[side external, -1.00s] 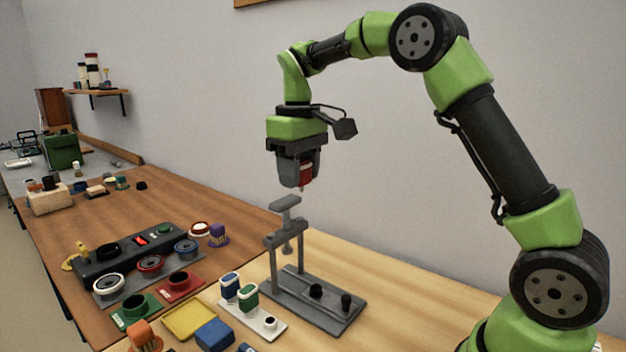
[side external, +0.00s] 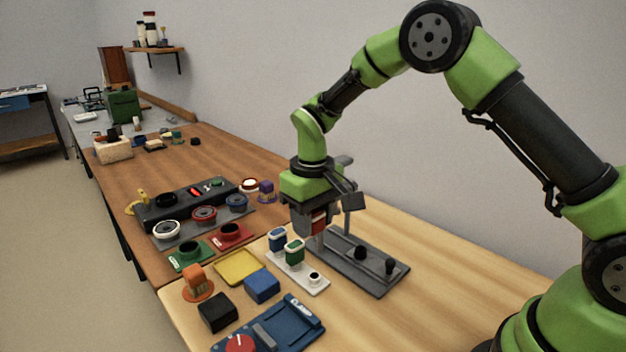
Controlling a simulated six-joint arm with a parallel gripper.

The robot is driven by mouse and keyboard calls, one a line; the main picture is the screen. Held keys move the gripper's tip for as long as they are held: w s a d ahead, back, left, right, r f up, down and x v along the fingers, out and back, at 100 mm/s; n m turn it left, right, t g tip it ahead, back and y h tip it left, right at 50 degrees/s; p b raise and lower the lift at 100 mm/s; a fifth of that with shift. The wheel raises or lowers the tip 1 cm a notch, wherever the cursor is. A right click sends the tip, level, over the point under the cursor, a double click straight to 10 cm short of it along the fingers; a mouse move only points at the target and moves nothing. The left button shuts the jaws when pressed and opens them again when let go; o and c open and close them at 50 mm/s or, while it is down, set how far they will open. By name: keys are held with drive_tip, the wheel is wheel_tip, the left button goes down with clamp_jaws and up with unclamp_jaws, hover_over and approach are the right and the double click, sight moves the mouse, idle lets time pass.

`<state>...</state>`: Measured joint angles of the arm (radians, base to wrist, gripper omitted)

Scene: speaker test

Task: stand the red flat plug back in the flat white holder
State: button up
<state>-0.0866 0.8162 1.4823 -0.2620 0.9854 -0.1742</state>
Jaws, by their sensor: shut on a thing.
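My gripper (side external: 316,230) points down and is shut on the red flat plug (side external: 319,219). Part of the plug shows between the fingers; the rest is hidden by them. The flat white holder (side external: 322,289) lies on the light wooden bench. A blue plug (side external: 277,239) and a green plug (side external: 295,251) stand in it. Its front-right place has a white collar with a dark opening (side external: 314,277) and holds no plug. The gripper is above the holder's level, up and behind that opening in the picture, and apart from it.
A grey press stand (side external: 366,284) with two black knobs is right behind the holder, its upper part largely hidden by my gripper. A yellow tray (side external: 237,266), blue block (side external: 262,286) and black block (side external: 217,312) lie left. The bench at right is clear.

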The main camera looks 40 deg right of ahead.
drive_tip(key=shift+f, duration=4.2)
drive_tip(key=shift+f, duration=0.95)
drive_tip(key=o, duration=1)
drive_tip(key=shift+r, duration=3.75)
